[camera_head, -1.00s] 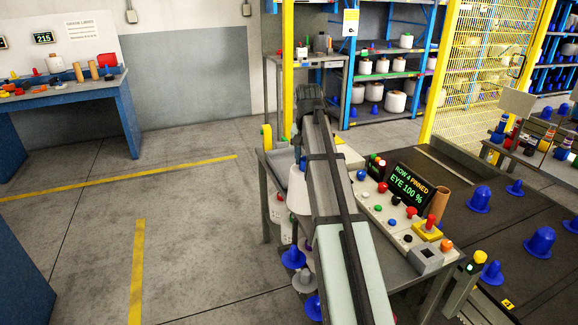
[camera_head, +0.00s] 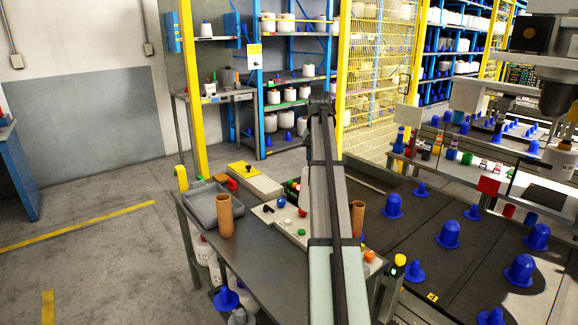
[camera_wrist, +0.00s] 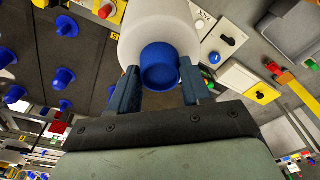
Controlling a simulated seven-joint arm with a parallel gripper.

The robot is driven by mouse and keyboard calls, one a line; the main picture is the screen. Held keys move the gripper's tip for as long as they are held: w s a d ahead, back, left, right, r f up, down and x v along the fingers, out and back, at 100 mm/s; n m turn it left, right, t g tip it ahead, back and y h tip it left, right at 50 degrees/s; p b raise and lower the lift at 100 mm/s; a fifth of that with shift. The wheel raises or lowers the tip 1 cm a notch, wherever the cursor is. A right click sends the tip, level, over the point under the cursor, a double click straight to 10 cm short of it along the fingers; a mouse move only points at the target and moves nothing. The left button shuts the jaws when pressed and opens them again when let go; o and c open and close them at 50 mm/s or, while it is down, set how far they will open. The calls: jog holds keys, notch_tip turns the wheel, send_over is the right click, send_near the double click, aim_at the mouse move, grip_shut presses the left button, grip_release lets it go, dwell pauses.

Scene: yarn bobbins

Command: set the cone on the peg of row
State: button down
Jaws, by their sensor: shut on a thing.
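In the wrist view my gripper (camera_wrist: 160,82) is shut on the blue end (camera_wrist: 160,66) of a white cone (camera_wrist: 148,22). The cone points away from the wrist and its far end is cut off by the frame. In the head view my arm hides the gripper, and I cannot make out the cone. Several blue pegs (camera_head: 448,234) of different sizes stand on the dark panels (camera_head: 405,262) right of my arm. Pegs (camera_wrist: 66,26) also show at the left of the wrist view, apart from the held cone. I cannot tell which peg is the task's.
A grey bench (camera_head: 258,262) carries a grey tray (camera_head: 203,196), an upright brown tube (camera_head: 225,216) and a control panel (camera_head: 285,222) with buttons. Another brown tube (camera_head: 358,217) stands just right of my arm. A yellow-topped post (camera_head: 400,261) rises at the panels' near edge.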

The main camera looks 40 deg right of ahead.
jog(key=s+d+f, duration=0.3)
jog(key=s+d, duration=0.3)
jog(key=d, duration=0.3)
jog(key=s+d+f, duration=0.3)
jog(key=s+d, duration=0.3)
jog(key=d, duration=0.2)
jog(key=s+d+f, duration=0.6)
jog(key=s, duration=0.3)
jog(key=s+d+f, duration=0.6)
jog(key=s+f, duration=0.1)
jog(key=s, duration=0.2)
jog(key=shift+d, duration=0.15)
jog(key=shift+s+f, duration=0.1)
jog(key=shift+f, duration=1.55)
